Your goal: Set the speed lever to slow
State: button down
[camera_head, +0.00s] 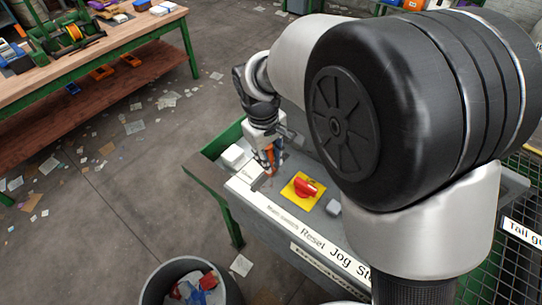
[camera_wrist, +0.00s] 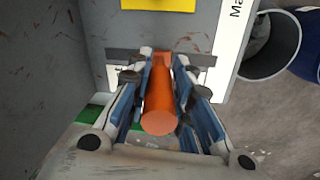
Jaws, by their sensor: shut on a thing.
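The speed lever has an orange handle (camera_wrist: 160,108), which points up toward the wrist camera between my fingers. In the head view a little of the orange handle (camera_head: 270,154) shows at the left end of the grey control panel (camera_head: 262,200). My gripper (camera_wrist: 163,78) is shut on the handle, with a blue-padded finger on each side. It also shows in the head view (camera_head: 268,160), low over the panel. A dark slot (camera_wrist: 120,56) runs crosswise at the lever's base. The fingers hide part of the slot and the lever's foot, and I cannot read the lever's setting.
A red rotary switch (camera_head: 306,187) on a yellow plate sits right of the lever. A grey button (camera_head: 333,207) and Reset and Jog labels lie further right. A round bin (camera_head: 190,286) with scraps stands in front. A wooden workbench (camera_head: 110,40) stands at the left.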

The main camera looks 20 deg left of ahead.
aim_at(262, 182)
jog(key=s+t+b, duration=0.1)
jog(key=b, duration=0.1)
jog(key=a+f+t+b, duration=0.1)
jog(key=b, duration=0.1)
jog(key=shift+s+t+h, duration=0.3)
jog(key=shift+s+h, duration=0.1)
jog(key=s+t+b, duration=0.1)
jog(key=b, duration=0.2)
jog(key=shift+a+h, duration=0.1)
jog(key=shift+h, duration=0.2)
jog(key=shift+t, duration=0.3)
jog(key=c, duration=1.4)
grip_release()
jog(key=shift+r, duration=0.1)
jog(key=v, duration=1.2)
jog(key=shift+a, duration=0.1)
